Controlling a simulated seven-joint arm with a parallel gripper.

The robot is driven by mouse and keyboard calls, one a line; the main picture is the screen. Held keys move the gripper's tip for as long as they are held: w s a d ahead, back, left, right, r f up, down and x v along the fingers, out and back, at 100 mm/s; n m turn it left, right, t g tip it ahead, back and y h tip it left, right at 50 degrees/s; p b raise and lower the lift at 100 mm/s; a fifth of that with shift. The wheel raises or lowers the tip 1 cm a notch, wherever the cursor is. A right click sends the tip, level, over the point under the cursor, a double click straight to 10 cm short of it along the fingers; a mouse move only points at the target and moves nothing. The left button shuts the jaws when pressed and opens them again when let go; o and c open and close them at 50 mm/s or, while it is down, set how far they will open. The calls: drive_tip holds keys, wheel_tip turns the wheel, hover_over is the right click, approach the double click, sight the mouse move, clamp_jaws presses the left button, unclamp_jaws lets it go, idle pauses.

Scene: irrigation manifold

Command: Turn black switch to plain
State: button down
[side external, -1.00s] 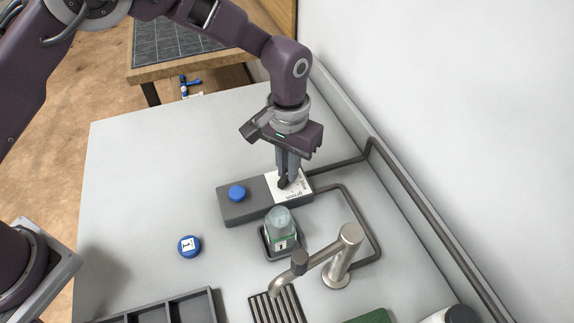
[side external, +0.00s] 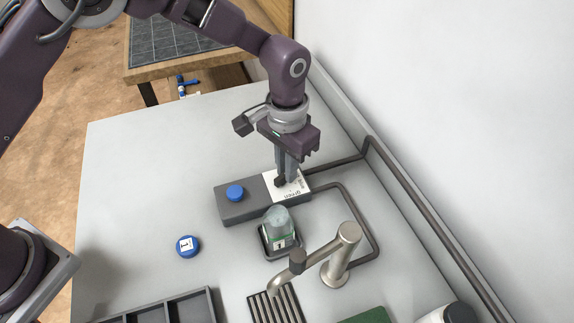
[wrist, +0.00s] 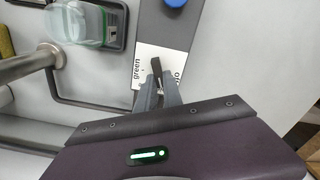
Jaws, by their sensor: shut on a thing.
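The black switch (wrist: 156,66) stands on a white label plate (wrist: 144,54) at one end of a grey manifold block (side external: 240,207). In the wrist view the plate reads "green" on one side; the word on the other side is partly hidden by my fingers. My gripper (side external: 283,180) points down over the plate in the side view and is shut on the switch. It also shows in the wrist view (wrist: 163,92), its fingers close together at the switch's near end. The switch's lever points away from my gripper, slightly left.
A blue knob (side external: 235,192) sits on the block's other end. A bottle (side external: 278,224) stands in a dark holder in front of the block, near a metal tap (side external: 340,255). A dark pipe (side external: 347,160) runs behind and right.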

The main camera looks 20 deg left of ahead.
drive_tip(key=c, duration=1.5)
unclamp_jaws()
wheel_tip(320, 180, up, 7)
drive_tip(key=shift+r, duration=0.1)
drive_tip(key=s+a+r+n+t, duration=0.1)
drive_tip(key=s+a+r, duration=0.3)
drive_tip(key=a+r, duration=0.35)
drive_tip(key=s+a+r+n+t, duration=0.1)
drive_tip(key=s+a+r, duration=0.2)
drive_tip(key=a+r, duration=0.4)
drive_tip(key=s+a+t, duration=0.1)
drive_tip(key=s+a, duration=0.1)
drive_tip(key=s, duration=0.4)
drive_tip(key=s+a+r+n+t, duration=0.1)
drive_tip(key=s+a, duration=0.2)
drive_tip(key=s, duration=0.3)
drive_tip(key=s+a+n+t, duration=0.1)
drive_tip(key=s+a, duration=0.2)
drive_tip(key=s, duration=0.3)
drive_tip(key=shift+s+a+r+t, duration=0.15)
drive_tip(key=shift+a+r+t, duration=0.1)
drive_tip(key=shift+t, duration=0.05)
